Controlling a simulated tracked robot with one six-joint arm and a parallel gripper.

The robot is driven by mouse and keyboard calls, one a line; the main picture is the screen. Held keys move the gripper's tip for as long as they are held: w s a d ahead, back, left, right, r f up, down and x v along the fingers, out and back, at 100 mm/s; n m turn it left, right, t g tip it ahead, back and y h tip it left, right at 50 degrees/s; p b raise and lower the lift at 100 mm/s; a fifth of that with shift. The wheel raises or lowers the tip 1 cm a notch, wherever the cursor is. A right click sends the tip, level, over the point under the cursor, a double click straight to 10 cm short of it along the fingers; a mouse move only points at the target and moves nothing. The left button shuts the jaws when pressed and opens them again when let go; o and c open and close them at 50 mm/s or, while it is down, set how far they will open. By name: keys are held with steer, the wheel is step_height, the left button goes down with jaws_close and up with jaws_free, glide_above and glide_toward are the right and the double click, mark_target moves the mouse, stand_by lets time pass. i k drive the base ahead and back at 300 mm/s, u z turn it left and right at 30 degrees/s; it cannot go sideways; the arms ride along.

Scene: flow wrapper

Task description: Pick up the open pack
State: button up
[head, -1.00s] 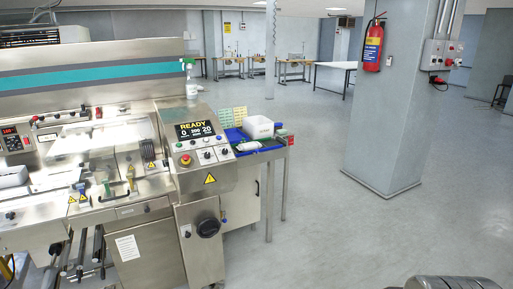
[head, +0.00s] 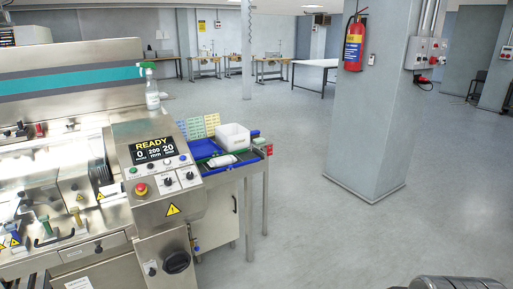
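A small white pack (head: 221,161) lies at the front of a side table at the right end of the wrapping machine. It is too small to tell whether it is open. A white open-topped bin (head: 233,138) stands just behind it. The pack lies on or beside a blue surface (head: 203,169); the exact contact is unclear. My gripper is not in view.
The wrapping machine (head: 160,204), its display reading READY, fills the left. A spray bottle (head: 152,95) stands on it. A pillar with a fire extinguisher (head: 354,44) stands right. The floor (head: 310,215) between is clear.

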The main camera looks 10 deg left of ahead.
mark_target(216, 162)
steer(key=z, duration=0.15)
steer(key=i, duration=1.95)
steer(key=u, duration=0.5)
steer(key=i, duration=0.75)
steer(key=u, duration=1.05)
steer(key=i, duration=0.95)
steer(key=u, duration=0.55)
